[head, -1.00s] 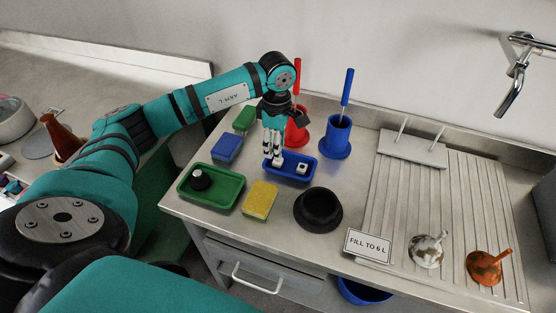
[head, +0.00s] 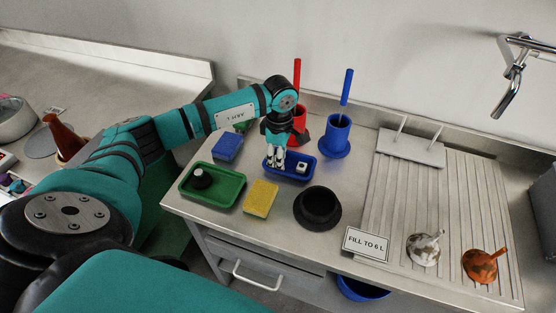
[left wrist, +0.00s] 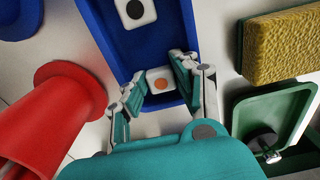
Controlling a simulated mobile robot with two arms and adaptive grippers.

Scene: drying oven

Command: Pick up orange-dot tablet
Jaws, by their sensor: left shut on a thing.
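The orange-dot tablet (left wrist: 160,83) is a small white block with an orange dot on top. It shows in the left wrist view at the near end of the blue tray (left wrist: 180,35). My left gripper (left wrist: 156,80) is shut on it, one finger on each side. In the head view my left gripper (head: 275,163) points down into the left end of the blue tray (head: 312,173) and hides most of that tablet. A second white tablet with a dark dot (left wrist: 135,9) lies farther along the tray; it also shows in the head view (head: 301,167). My right gripper is not in view.
A green tray (head: 228,196) with a black knob-like thing and a yellow sponge (head: 261,198) lie in front. A black round bowl (head: 318,208) stands at front right. Red (head: 298,122) and blue (head: 336,136) holders with upright handles stand behind.

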